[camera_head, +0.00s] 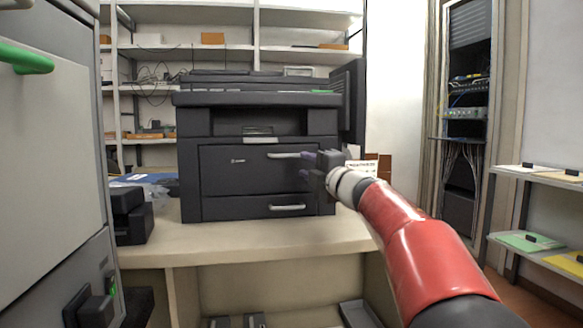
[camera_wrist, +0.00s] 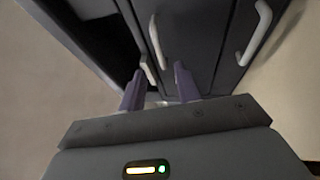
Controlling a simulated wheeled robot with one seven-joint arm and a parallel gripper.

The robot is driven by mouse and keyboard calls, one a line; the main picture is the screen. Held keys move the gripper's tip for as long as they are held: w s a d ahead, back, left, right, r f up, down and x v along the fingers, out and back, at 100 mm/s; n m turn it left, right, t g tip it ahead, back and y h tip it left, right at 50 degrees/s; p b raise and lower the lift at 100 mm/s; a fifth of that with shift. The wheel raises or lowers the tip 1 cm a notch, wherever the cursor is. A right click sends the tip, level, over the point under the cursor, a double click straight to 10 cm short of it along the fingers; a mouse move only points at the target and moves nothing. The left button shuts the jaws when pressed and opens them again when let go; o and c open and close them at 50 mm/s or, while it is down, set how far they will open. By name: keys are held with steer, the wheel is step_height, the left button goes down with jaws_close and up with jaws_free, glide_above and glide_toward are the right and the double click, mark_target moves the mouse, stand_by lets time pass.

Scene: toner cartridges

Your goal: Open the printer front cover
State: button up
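The dark printer (camera_head: 260,120) stands on a pale desk. Its front cover (camera_head: 240,178) looks shut, with a light grey bar handle (camera_head: 284,155) near its upper right. My gripper (camera_head: 306,166) is at the right end of this handle, in front of the cover. In the wrist view my gripper (camera_wrist: 159,85) is open, with two purple fingers apart and nothing gripped. The cover handle (camera_wrist: 158,42) lies ahead of the gap between the fingers. I cannot tell whether the fingertips touch the cover.
A lower drawer with its own handle (camera_head: 287,207) sits below the cover. A small black device (camera_head: 131,215) is left of the printer on the desk (camera_head: 240,240). A grey cabinet (camera_head: 55,150) stands close on the left. The desk front is clear.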

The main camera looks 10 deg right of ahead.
mark_target(289, 157)
steer(key=p+x, duration=0.1)
steer(key=x, duration=0.6)
steer(key=shift+w+a+p, duration=0.3)
steer(key=shift+p, duration=0.05)
steer(key=shift+c, duration=0.3)
jaws_close()
